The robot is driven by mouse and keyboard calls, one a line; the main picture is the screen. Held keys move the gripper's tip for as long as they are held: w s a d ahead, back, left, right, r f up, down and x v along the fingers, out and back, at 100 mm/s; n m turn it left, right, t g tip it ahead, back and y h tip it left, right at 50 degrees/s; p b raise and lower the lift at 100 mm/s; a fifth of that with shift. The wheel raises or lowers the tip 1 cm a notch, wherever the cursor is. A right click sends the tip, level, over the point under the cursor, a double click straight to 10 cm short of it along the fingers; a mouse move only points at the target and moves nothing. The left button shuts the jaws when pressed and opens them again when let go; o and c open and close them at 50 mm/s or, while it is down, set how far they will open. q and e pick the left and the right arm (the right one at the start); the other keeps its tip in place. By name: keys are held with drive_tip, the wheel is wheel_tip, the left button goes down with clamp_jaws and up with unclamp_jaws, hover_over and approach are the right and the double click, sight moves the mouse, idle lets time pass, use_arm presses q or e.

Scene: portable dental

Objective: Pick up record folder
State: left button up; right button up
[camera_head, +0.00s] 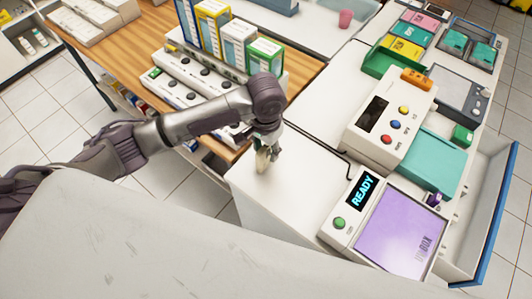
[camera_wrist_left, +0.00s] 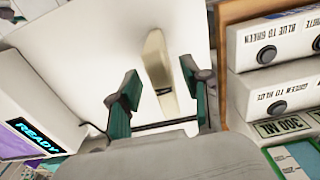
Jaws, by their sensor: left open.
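A narrow cream-coloured piece (camera_wrist_left: 156,62), which may be the record folder seen nearly edge-on, is at the white counter top. It also shows in the head view (camera_head: 262,161), partly hidden by my gripper. My left gripper (camera_head: 268,150) is over the left part of the white counter. In the left wrist view its two green-padded fingers (camera_wrist_left: 160,78) are open, one on each side of the cream piece, with gaps visible. No other thing in view is clearly a record folder. My right gripper is not in view.
A white device reading READY with a purple panel (camera_head: 402,232) stands to the right. Behind it is a box with coloured buttons (camera_head: 392,118). A wooden table (camera_head: 160,28) holds white button units (camera_head: 190,86) and coloured upright boxes (camera_head: 238,42). The counter (camera_head: 300,185) between is mostly bare.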

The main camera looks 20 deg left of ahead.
sight(266, 156)
use_arm(q)
drive_tip(key=f, duration=0.2)
drive_tip(key=f+p, duration=0.1)
drive_tip(key=f, duration=0.1)
drive_tip(key=shift+w+a+f, duration=0.1)
drive_tip(key=shift+w+f, duration=0.05)
drive_tip(key=shift+w, duration=0.05)
clamp_jaws()
